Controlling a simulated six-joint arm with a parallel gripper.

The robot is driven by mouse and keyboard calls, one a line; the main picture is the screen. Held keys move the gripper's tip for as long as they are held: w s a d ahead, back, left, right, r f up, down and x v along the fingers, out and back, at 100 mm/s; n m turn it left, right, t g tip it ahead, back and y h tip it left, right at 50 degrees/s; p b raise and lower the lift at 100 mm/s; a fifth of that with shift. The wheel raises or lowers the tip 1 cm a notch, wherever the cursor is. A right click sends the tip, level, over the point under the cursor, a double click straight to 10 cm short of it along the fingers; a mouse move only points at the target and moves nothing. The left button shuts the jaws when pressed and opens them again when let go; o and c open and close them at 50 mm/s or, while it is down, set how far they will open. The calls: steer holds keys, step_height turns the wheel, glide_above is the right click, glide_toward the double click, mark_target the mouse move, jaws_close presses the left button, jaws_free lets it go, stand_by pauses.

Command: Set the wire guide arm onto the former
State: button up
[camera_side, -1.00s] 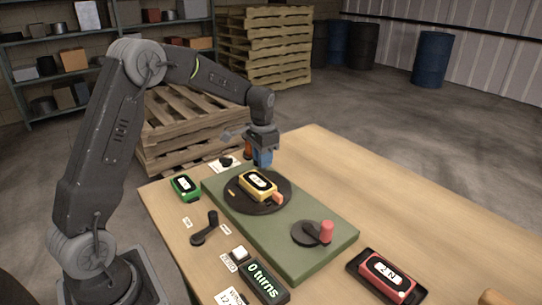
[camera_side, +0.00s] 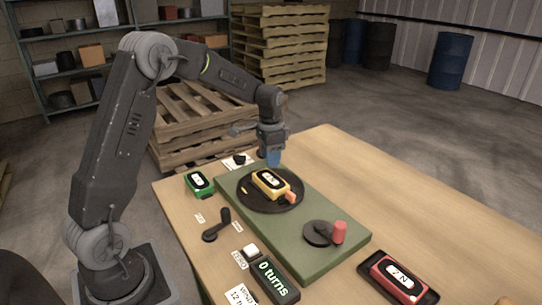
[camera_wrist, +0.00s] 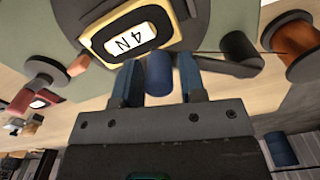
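The former seems to be the yellow block (camera_side: 270,182) with a white label, lying on a round black disc (camera_side: 262,204); it also shows at the top of the wrist view (camera_wrist: 133,33). What seems the wire guide arm is a dark bar (camera_wrist: 222,65) with a blue upright knob (camera_wrist: 159,75), beside the disc's edge. In the side view my gripper hides most of it. My gripper (camera_wrist: 160,78) points down behind the former, one finger on either side of the knob. Narrow gaps seem to show between fingers and knob, so it looks open around it.
A copper wire spool (camera_wrist: 298,45) stands close right in the wrist view. On the green base (camera_side: 300,262) is a crank with a red knob (camera_side: 339,232). A green block (camera_side: 198,183), black lever (camera_side: 217,226), turns counter (camera_side: 272,279) and red block in a tray (camera_side: 398,277) lie around it.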

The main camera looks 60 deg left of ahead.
steer(key=shift+o, duration=1)
steer(key=shift+r, duration=0.1)
step_height(320, 180, up, 14)
steer(key=shift+f, duration=0.2)
steer(key=shift+d, duration=0.1)
steer(key=s+d+r+t, duration=0.2)
steer(key=s+d+r, duration=0.2)
steer(key=s+d, duration=0.25)
steer(key=s+d+f+n+t, duration=0.1)
steer(key=s+d+f, duration=0.1)
steer(key=s+d, duration=0.3)
steer(key=s+d+f+n+t, duration=0.2)
steer(key=s+d, duration=0.3)
steer(key=s, duration=0.8)
steer(key=shift+f+t, duration=0.3)
steer(key=shift+f, duration=0.25)
